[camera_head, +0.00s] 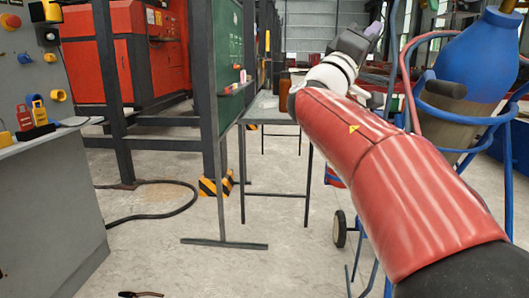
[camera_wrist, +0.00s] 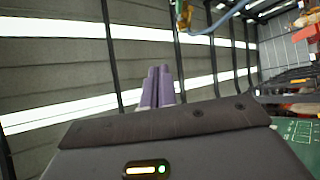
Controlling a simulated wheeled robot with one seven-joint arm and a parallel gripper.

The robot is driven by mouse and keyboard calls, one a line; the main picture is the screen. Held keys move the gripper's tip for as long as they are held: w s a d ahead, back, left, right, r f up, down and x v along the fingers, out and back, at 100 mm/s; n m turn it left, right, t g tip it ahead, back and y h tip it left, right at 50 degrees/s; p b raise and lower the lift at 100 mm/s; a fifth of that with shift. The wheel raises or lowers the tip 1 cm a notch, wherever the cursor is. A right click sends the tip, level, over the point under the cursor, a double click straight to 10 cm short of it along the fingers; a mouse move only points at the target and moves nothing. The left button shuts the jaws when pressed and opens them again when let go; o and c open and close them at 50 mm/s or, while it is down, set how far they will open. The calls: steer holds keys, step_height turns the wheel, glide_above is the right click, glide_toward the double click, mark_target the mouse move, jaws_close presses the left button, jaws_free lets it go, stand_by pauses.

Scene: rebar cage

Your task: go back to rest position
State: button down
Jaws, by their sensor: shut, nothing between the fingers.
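My gripper (camera_wrist: 157,88) shows in the wrist view as two purple fingers side by side, shut with nothing between them. The wrist view looks up past them at the ceiling and its bright light strips. In the head view my red arm reaches from the lower right up to the middle. My gripper (camera_head: 374,30) is at its far end, small and partly hidden behind the dark wrist, held up in the air above the table (camera_head: 262,108). It touches nothing that I can see.
A blue gas cylinder (camera_head: 470,58) on a blue wheeled cart stands close to the right of my arm. A green board (camera_head: 229,60) on a metal stand is left of it. A grey control cabinet (camera_head: 45,215) stands at the left. The floor (camera_head: 150,245) between is mostly open.

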steer(key=s+d+f+g+y, duration=0.2)
steer(key=s+d+f+y, duration=0.1)
steer(key=d+f, duration=0.3)
steer(key=s+d+f+g+y, duration=0.2)
steer(key=d+f+g, duration=0.15)
steer(key=f, duration=0.45)
steer(key=s+f+g+y, duration=0.2)
steer(key=s+f+y, duration=0.55)
steer(key=f, duration=0.75)
steer(key=s+a+f+g+y, duration=0.2)
steer(key=s+a+f+y, duration=0.6)
steer(key=s+a+f, duration=0.9)
step_height(320, 180, up, 13)
steer(key=w+d+p, duration=0.1)
steer(key=d+p, duration=0.1)
steer(key=p, duration=1.1)
steer(key=shift+d+m, duration=0.3)
steer(key=shift+d, duration=0.05)
